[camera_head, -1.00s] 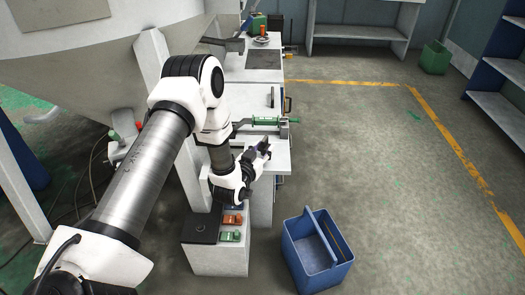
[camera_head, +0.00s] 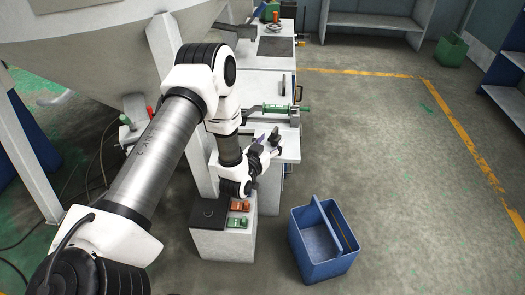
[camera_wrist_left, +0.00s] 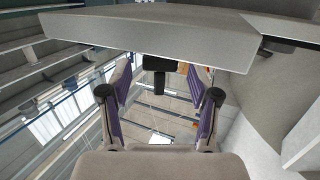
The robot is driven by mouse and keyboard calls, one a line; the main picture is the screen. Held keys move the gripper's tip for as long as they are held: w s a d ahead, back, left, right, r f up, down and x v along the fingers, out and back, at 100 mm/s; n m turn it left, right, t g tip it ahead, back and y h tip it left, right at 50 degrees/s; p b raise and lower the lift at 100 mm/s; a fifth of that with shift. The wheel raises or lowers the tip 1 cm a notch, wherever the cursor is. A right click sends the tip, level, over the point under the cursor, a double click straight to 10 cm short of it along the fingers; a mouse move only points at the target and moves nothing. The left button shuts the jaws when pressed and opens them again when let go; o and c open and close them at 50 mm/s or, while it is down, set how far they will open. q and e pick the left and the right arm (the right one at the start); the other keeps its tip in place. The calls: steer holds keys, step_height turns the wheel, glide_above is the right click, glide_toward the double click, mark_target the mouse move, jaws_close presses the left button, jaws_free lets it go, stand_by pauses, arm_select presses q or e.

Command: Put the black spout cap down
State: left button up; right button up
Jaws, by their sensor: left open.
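My left gripper (camera_head: 265,142) is open at the near end of the bench (camera_head: 287,150) in the head view. It also shows in the left wrist view (camera_wrist_left: 158,75), with its two purple-padded fingers spread apart. A small black piece with a short stem, which looks like the black spout cap (camera_wrist_left: 158,82), is between and just beyond the fingertips. The pads do not appear to touch it. In the head view I cannot clearly separate the cap from the dark finger parts. What the cap rests on is not clear. My right gripper does not show.
A blue crate (camera_head: 302,260) stands on the floor to the right. A low white stand (camera_head: 220,245) holds orange and green pieces (camera_head: 239,206) just below the gripper.

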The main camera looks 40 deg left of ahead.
arm_select(q)
steer(key=s+d+r, duration=0.1)
steer(key=s+d, duration=0.1)
steer(key=s, duration=0.8)
steer(key=s+d+f+m+g+h, duration=0.1)
steer(key=s+d+f+g+h, duration=0.1)
steer(key=s+d+f+g, duration=0.4)
steer(key=s+d+f+g+h, duration=0.1)
steer(key=s+d+f+g, duration=0.2)
steer(key=s+f, duration=0.35)
steer(key=s+d+f+g, duration=0.1)
steer(key=s+f+g, duration=0.2)
steer(key=s, duration=0.3)
steer(key=s+d+f+g, duration=0.1)
steer(key=s+f+g, duration=0.2)
steer(key=s, duration=0.4)
steer(key=shift+s+g+b, duration=0.2)
steer(key=shift+g+b, duration=0.15)
steer(key=shift+g, duration=0.35)
steer(key=shift+w+d, duration=0.1)
steer(key=shift+d, duration=0.05)
